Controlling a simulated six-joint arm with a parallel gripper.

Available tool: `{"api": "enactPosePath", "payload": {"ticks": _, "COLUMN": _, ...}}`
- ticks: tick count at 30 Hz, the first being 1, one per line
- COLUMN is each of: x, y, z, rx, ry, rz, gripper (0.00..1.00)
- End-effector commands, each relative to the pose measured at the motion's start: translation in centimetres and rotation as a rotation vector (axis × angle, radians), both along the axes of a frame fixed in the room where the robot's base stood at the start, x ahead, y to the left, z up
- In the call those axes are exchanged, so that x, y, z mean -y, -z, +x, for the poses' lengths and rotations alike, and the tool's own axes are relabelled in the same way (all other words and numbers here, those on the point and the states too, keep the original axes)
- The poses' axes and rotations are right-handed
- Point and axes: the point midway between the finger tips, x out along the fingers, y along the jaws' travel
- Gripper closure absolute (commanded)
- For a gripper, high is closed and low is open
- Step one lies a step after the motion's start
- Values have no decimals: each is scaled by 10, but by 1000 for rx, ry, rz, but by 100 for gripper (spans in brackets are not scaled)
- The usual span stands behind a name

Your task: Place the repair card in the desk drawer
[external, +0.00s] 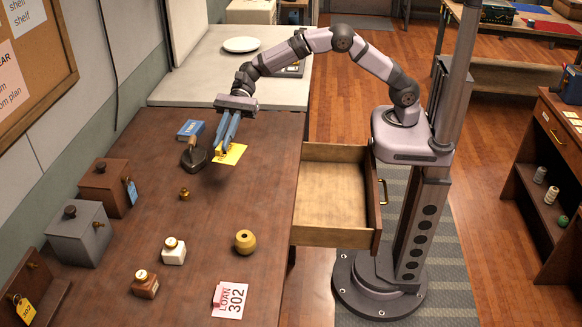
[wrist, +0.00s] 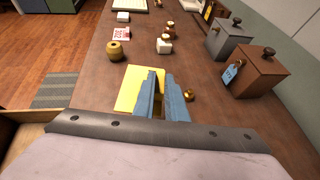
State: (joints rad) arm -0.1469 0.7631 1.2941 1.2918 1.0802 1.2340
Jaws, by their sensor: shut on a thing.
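My gripper (external: 221,150) has blue fingers and points down above the desk (external: 215,225). It is shut on a yellow card, which I take to be the repair card (external: 233,155); its print is not readable. The card sticks out to the right of the fingers in the external view. In the wrist view my gripper (wrist: 161,76) shows with the yellow card (wrist: 130,88) beside and partly behind its fingers. The desk drawer (external: 328,200) is pulled open on the desk's right side, and its visible floor is empty. It lies to the right of my gripper and lower.
A dark stamp-like object (external: 194,157) and a blue box (external: 190,129) stand close left of my gripper. A small brass piece (external: 184,194), a yellow round pot (external: 245,242), bottles and a LOAN 302 card (external: 231,300) stand nearer. Lidded boxes (external: 80,232) line the left.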

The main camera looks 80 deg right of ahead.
Motion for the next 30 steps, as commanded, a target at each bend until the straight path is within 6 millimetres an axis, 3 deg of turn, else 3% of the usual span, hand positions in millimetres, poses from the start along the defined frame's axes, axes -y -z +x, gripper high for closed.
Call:
{"api": "enactPosePath", "payload": {"ticks": 1, "x": 0, "y": 16, "z": 0, "rx": 0, "ry": 0, "rz": 0, "gripper": 100}}
{"api": "enactPosePath", "payload": {"ticks": 4, "x": 0, "y": 27, "z": 0, "rx": 0, "ry": 0, "rz": 0, "gripper": 100}}
{"api": "enactPosePath", "payload": {"ticks": 20, "x": 0, "y": 35, "z": 0, "rx": -1, "ry": 0, "rz": 0, "gripper": 100}}
{"api": "enactPosePath", "payload": {"ticks": 30, "x": 0, "y": 76, "z": 0, "rx": -2, "ry": 0, "rz": -1, "gripper": 100}}
